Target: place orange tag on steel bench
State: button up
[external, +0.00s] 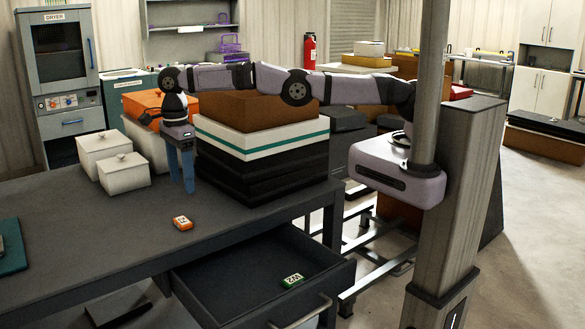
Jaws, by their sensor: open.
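The orange tag (182,223) lies flat on the dark steel bench (110,230), on a clear part of its top near the front edge. It has a pale label with dark marks. My gripper (182,191) points down over the bench, behind the orange tag and apart from it in the picture. Its two blue fingers are open with nothing between them. A green tag (292,280) with a pale label lies in the open drawer (240,292) below the bench.
White lidded boxes (123,170) stand left of my gripper. A tall stack of brown, white and black slabs (262,150) stands close on its right. An orange lidded box (150,103) is behind. The bench front is mostly clear; a teal item (10,250) lies far left.

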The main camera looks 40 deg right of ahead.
jog(key=shift+r+p, duration=0.4)
jog(key=shift+r, duration=0.2)
jog(key=s+d+r+n+g+h+p, duration=0.1)
jog(key=s+d+r+n+g+p, duration=0.15)
jog(key=s+d+n, duration=0.55)
jog(key=s+d+r+n+g+p, duration=0.2)
jog(key=s+d+n+g, duration=0.3)
jog(key=d, duration=0.4)
jog(key=s+d+n+t+b, duration=0.1)
jog(key=d+n+t+b, duration=0.1)
jog(key=d, duration=1.3)
jog(key=s+d+f+n+t+y+b, duration=0.1)
jog(key=d+t, duration=0.4)
jog(key=d, duration=0.9)
jog(key=shift+s+d+n+b, duration=0.4)
jog(key=shift+s+n+b, duration=0.05)
jog(key=shift+n+b, duration=0.6)
jog(key=shift+t, duration=0.25)
